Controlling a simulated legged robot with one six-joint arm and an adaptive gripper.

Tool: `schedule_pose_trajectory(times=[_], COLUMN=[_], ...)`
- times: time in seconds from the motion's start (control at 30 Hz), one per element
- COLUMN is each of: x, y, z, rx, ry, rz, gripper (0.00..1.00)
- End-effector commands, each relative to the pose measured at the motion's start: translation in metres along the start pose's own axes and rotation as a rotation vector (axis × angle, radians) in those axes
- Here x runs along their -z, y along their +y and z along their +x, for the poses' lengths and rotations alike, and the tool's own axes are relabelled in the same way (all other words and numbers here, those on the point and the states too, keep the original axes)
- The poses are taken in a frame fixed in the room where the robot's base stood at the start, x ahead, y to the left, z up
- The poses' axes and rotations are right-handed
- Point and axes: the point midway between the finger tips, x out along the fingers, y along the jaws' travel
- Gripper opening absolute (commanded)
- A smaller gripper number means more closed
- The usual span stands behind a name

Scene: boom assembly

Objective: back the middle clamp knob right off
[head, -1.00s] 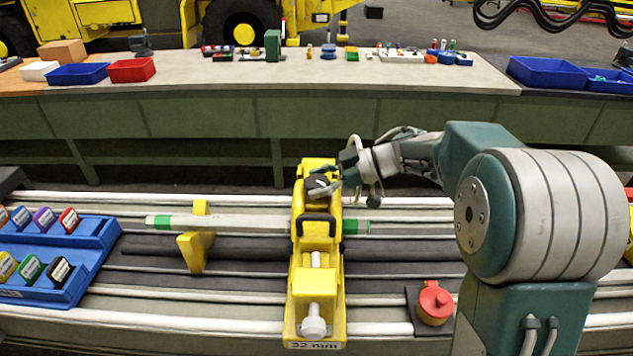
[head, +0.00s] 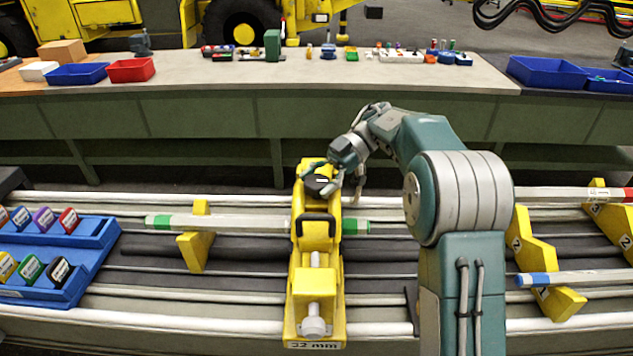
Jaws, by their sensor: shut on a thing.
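The yellow clamp (head: 315,285), labelled 32 mm, stands in the middle of the rail bench. Its black knob (head: 318,186) with a white mark sits on top at the far end. My gripper (head: 324,180) reaches in from the upper right, its fingers around the knob, and is shut on it. The finger contact is small in the picture. A pale bar (head: 240,223) with green ends passes through the clamp and sticks out on both sides.
A yellow V-stand (head: 196,252) is left of the clamp. A blue tray (head: 88,262) of coloured tags lies at far left. Yellow stands (head: 538,258) hold bars at right. A long workbench (head: 400,82) with bins and small parts runs behind.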

Motion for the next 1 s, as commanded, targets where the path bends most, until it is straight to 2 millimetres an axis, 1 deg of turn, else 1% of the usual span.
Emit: schedule_pose_trajectory(times=[0.47, 0.5, 0.53, 0.57, 1.0], x=[0.0002, 0.0002, 0.0002, 0.0003, 0.0007], y=[0.0017, 0.0017, 0.0017, 0.0016, 0.0001], z=[-0.0007, -0.0008, -0.0008, -0.0008, -0.0001], rx=[0.007, 0.006, 0.006, 0.007, 0.011], ry=[-0.004, -0.004, -0.004, -0.004, -0.002], rz=[-0.011, -0.011, -0.011, -0.010, -0.008], gripper=[0.29, 0.81, 0.94, 1.00, 1.00])
